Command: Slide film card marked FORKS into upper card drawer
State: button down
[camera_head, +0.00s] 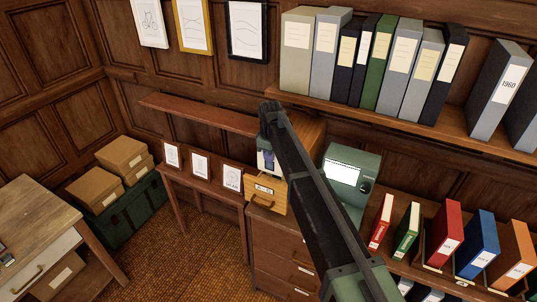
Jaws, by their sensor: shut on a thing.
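A small light-wood card drawer unit (281,198) stands on the brown chest, left of my arm. Its front has a small label and dark pulls; which drawer is the upper one, and how far it is out, I cannot tell. My gripper (267,160) is just above the front of this unit, small and partly covered by my arm. It is shut on a small pale piece (261,161), taken as the film card. Its marking FORKS is not readable at this size, and whether it touches the drawer is unclear.
A green box-shaped device with a white screen (343,173) stands right of my arm. The brown chest (275,237) is below. Framed cards (201,166) stand on a narrow table to the left. A shelf (400,124) with binders runs above right; coloured binders (443,233) stand lower right.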

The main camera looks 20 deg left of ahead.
jog(key=shift+d+f, duration=0.1)
jog(key=shift+d, duration=0.15)
jog(key=shift+d+f+b, duration=0.15)
jog(key=shift+f+b, duration=0.05)
jog(key=shift+b, duration=0.1)
notch_tip(320, 180, down, 10)
jog(key=b, duration=0.9)
jog(key=shift+r+b, duration=0.15)
jog(key=shift+b, duration=0.2)
jog(key=shift+f+b, duration=0.8)
jog(key=c, duration=1.2)
grip_release()
jog(key=shift+o, duration=0.2)
jog(key=shift+r, duration=0.15)
notch_tip(320, 180, up, 11)
jog(key=p, duration=1.1)
jog(key=shift+f, duration=0.2)
